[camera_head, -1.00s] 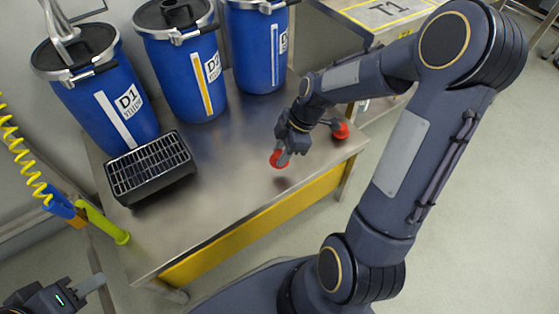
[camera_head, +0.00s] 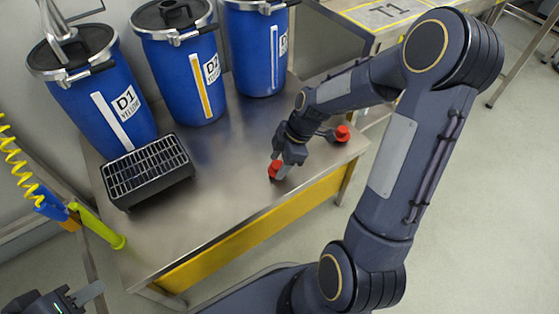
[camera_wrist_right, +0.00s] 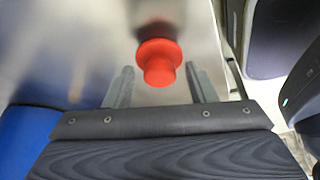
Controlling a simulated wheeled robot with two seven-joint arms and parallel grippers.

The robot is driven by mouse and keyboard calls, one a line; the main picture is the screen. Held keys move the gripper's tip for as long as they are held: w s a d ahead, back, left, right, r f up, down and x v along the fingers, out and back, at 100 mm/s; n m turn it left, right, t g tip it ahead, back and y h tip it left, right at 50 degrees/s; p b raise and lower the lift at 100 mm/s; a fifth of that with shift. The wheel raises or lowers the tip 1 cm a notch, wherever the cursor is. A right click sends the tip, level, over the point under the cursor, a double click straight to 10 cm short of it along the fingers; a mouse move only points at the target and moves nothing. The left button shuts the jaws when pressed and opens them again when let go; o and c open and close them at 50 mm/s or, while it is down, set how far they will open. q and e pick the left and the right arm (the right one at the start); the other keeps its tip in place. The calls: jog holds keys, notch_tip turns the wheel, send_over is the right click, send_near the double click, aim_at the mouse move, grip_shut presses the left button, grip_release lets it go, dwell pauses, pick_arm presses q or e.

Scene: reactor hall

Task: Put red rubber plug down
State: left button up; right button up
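A red rubber plug (camera_head: 275,168) is at the front right of the steel table (camera_head: 235,190), at the tips of my right gripper (camera_head: 280,167). In the right wrist view, the red plug (camera_wrist_right: 159,60) shows between and just beyond the fingertips of the right gripper (camera_wrist_right: 159,87). Both fingers stand apart with a gap on each side of the plug, so this gripper looks open. The plug seems to rest on the steel surface. My left gripper (camera_head: 85,293) is at the bottom left corner, away from the table; its opening is not clear.
Another red piece (camera_head: 342,133) lies near the table's right edge. A black rack (camera_head: 148,170) with a wire grid stands at the left. Blue drums (camera_head: 185,75) line the back. A yellow-green handle (camera_head: 100,228) is by the left edge. The table's middle is clear.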

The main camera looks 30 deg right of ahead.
jog(key=shift+r+p, duration=0.3)
jog(key=shift+r, duration=0.05)
jog(key=p+v, duration=0.5)
jog(key=v, duration=0.6)
jog(key=s+a+r+m+t, duration=0.2)
jog(key=s+a+r+m, duration=0.2)
jog(key=s+m, duration=0.4)
jog(key=s+a+r+m+t, duration=0.2)
jog(key=s+a+r+m, duration=0.2)
jog(key=s+m, duration=0.3)
jog(key=shift+s+a+r+m+h, duration=0.35)
jog(key=shift+r+m, duration=0.25)
jog(key=shift+r, duration=0.25)
notch_tip(320, 180, up, 31)
jog(key=p, duration=3)
jog(key=shift+p, duration=0.3)
